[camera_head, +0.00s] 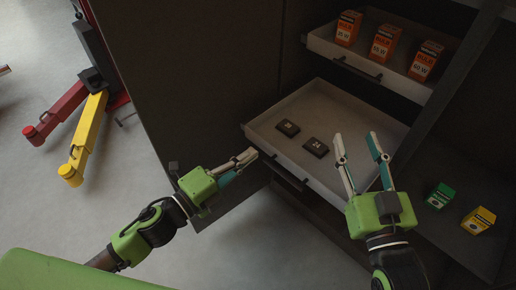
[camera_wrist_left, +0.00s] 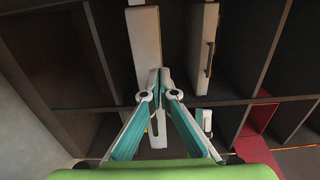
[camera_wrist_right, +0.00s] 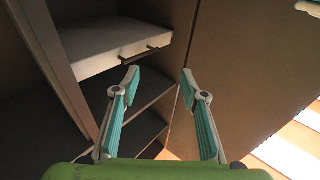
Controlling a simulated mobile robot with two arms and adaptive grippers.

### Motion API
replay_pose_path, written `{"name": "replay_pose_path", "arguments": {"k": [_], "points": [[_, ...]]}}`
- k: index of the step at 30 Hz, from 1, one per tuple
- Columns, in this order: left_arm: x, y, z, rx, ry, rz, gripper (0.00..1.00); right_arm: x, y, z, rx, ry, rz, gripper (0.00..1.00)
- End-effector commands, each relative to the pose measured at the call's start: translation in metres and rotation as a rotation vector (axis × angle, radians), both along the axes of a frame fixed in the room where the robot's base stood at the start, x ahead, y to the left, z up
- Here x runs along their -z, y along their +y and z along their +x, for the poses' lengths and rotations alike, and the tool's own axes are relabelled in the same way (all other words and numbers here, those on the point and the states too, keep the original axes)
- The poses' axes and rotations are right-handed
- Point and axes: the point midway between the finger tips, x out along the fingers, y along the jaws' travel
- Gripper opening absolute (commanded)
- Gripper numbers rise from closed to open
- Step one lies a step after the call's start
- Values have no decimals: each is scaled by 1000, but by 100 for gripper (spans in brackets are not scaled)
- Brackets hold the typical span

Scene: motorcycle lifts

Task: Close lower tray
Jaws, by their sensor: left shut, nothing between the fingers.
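The lower tray (camera_head: 262,139) is a pale, shallow drawer pulled out of the dark cabinet. Two small dark boxes (camera_head: 288,128) (camera_head: 317,147) lie on its floor. My left gripper (camera_head: 252,154) is shut and empty, with its tips close to the tray's front near the left corner; whether they touch is unclear. In the left wrist view its closed tips (camera_wrist_left: 159,76) overlap a pale panel. My right gripper (camera_head: 356,138) is open and empty, appearing over the tray's front right part. In the right wrist view its fingers (camera_wrist_right: 158,80) are spread apart.
The upper tray (camera_head: 330,47) is also out, with several orange boxes (camera_head: 385,42) on it and a dark handle. A green box (camera_head: 440,195) and a yellow box (camera_head: 478,220) stand on a shelf at right. A dark door panel (camera_head: 190,80) stands at left, beyond it red and yellow lift legs (camera_head: 88,132).

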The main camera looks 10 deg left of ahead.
Motion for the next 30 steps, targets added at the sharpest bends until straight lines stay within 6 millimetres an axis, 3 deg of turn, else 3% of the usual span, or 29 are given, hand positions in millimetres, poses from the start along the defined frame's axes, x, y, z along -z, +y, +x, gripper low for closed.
{"name": "replay_pose_path", "arguments": {"k": [6,16,27,30], "points": [[-1,-15,21,1,-3,-1,0,-9,1,-1,-2,-46,13,40],[0,-22,30,0,1,-1,0,-17,1,-2,-4,-78,22,40],[-1,-23,32,0,0,-2,0,-16,2,-1,-4,-68,19,40],[-1,-26,38,-2,1,-3,0,-3,1,1,-2,-7,1,40]]}}
